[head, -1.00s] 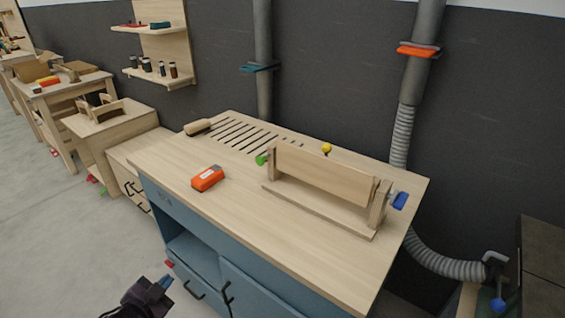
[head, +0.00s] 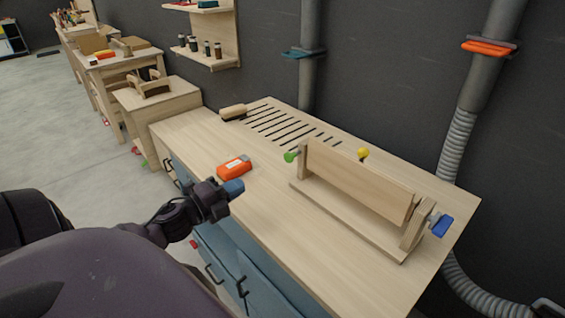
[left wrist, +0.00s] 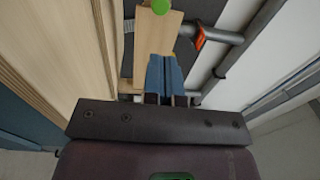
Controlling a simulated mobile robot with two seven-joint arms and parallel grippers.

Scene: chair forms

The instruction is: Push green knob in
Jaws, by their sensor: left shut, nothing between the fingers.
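The green knob (head: 291,156) sticks out at the left end of the wooden chair form (head: 355,183) on the workbench. In the left wrist view the green knob (left wrist: 162,5) shows at the top edge, beyond my fingertips and partly cut off. My left gripper (head: 234,188) is shut and empty, with blue fingertips, over the front edge of the bench. It is in front and to the left of the knob, apart from it. The blue fingers (left wrist: 165,75) also show in the left wrist view. My right gripper is not in view.
An orange device (head: 234,167) lies on the workbench (head: 262,205) between my left gripper and the back left. A wooden-handled brush (head: 233,112) lies near slots at the back. A yellow knob (head: 363,154) and a blue knob (head: 441,225) are on the form.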

